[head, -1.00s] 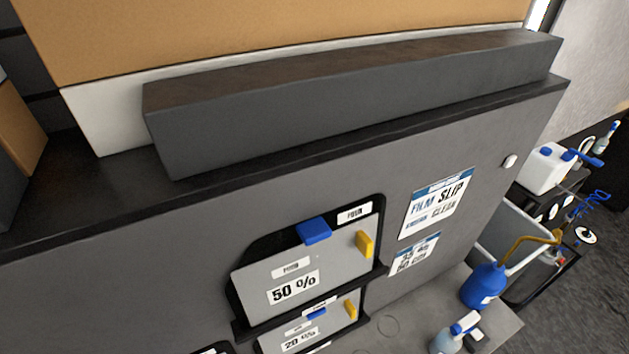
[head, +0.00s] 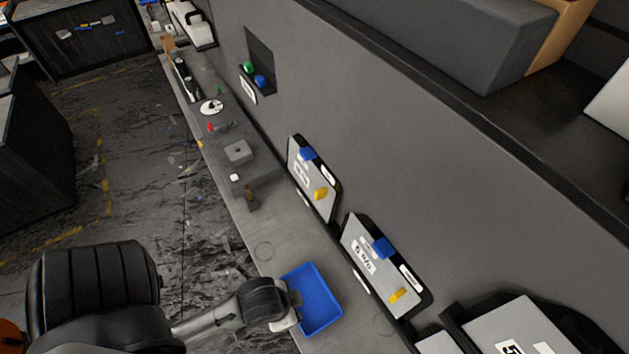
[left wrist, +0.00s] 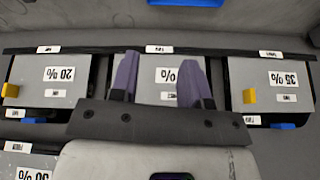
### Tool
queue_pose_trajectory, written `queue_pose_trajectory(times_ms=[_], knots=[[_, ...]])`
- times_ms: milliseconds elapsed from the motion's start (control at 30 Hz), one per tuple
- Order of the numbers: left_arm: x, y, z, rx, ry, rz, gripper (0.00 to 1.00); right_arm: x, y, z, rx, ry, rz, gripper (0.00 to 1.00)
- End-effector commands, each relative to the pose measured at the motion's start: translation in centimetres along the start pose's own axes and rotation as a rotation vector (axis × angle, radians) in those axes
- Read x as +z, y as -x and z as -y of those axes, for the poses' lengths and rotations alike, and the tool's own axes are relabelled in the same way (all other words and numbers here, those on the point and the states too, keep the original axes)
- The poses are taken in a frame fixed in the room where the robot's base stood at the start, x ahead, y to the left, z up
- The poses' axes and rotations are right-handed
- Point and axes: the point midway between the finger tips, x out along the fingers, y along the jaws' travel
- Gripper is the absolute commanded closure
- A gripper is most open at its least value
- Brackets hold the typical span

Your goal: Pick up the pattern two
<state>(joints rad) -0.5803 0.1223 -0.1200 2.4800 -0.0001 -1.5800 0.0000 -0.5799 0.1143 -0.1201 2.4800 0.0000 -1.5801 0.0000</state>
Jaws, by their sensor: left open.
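Several grey pattern boards with percent labels sit in dark holders along the wall. I cannot tell which is pattern two. In the head view, one board (head: 310,180) has a blue and a yellow tab, and a nearer board (head: 372,258) is similar. In the left wrist view, everything appears upside down: a 20 % board (left wrist: 50,88) on the left, a 35 % board (left wrist: 275,90) on the right, and a middle board (left wrist: 160,92) with its label partly hidden. My left gripper (left wrist: 158,60) is open, its purple fingers either side of the middle board's label. Contact is unclear. My right gripper is out of view.
A blue tray (head: 318,312) lies on the grey bench ledge (head: 262,222) beside my left arm's end. Small tools and a grey block (head: 239,152) lie farther along the ledge. A wall niche (head: 260,66) holds green and blue items. Another board (head: 520,322) is at lower right.

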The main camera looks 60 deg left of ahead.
Motion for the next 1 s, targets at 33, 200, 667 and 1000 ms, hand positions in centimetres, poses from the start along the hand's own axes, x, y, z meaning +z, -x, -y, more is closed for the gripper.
queue_pose_trajectory(times_ms=[33, 200, 667, 1000], knots=[[-0.02, 0.0, -0.07, 0.002, 0.002, -0.001, 0.57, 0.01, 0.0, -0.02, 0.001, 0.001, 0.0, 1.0], [-0.06, 0.01, -0.24, 0.006, 0.008, -0.001, 0.57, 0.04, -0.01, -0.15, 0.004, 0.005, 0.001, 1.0], [-0.04, 0.01, -0.1, 0.003, 0.003, -0.001, 0.27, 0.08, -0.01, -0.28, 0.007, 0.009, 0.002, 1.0], [-0.04, -0.19, 0.02, 0.0, 0.0, -0.002, 0.17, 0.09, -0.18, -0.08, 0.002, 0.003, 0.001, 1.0]])
